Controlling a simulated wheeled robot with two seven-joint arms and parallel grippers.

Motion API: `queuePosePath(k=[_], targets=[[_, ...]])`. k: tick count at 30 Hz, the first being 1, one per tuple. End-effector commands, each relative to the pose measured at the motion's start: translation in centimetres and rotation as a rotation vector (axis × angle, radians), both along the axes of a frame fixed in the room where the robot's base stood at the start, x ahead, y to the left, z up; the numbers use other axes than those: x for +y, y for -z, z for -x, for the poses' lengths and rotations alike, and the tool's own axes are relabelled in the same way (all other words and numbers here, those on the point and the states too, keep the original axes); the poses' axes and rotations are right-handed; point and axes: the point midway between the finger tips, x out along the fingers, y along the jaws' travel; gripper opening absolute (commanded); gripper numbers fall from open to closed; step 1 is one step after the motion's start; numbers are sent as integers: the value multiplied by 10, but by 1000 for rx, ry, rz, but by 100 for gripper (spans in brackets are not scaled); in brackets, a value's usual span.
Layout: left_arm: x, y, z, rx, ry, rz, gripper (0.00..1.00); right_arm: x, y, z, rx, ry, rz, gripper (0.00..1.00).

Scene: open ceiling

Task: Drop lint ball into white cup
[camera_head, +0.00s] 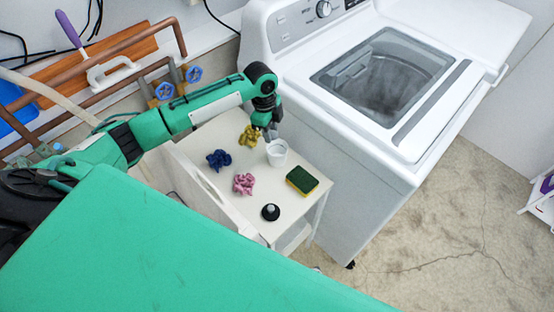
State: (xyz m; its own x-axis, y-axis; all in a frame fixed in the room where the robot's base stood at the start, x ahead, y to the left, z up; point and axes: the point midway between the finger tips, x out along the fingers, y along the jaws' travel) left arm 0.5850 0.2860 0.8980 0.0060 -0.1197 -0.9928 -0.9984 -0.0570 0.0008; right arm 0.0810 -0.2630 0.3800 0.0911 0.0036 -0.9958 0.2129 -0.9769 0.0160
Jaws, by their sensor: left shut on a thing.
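The white cup (277,153) stands upright on the small white table, near its right edge beside the washing machine. My left gripper (271,132) points down just behind the cup's rim, close to it. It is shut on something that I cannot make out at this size. Three crumpled clumps lie on the table: a yellow one (249,137) close to the left of the gripper, a dark blue one (219,160), and a pink one (243,184). I cannot tell whether any of them is the lint ball. My right gripper is not in view.
A green and yellow sponge (302,180) and a round black object (270,212) are on the white table (285,215). The white washing machine (345,150), lid open, stands close on the right. Pipes with blue valves (165,90) run behind my left arm.

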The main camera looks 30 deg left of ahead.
Motion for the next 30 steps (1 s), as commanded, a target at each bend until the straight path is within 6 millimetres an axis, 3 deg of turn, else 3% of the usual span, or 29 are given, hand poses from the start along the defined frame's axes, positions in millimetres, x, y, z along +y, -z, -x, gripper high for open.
queuePosePath(k=[9,10,14,24,30], targets=[[0,2,0,-1,0,0,10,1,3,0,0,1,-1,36],[0,2,0,-1,0,0,32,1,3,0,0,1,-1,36],[0,2,0,-1,0,0,56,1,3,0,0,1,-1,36],[1,-1,0,-1,0,0,56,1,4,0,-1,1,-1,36],[4,-29,-1,-6,0,0,56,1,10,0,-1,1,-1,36]])
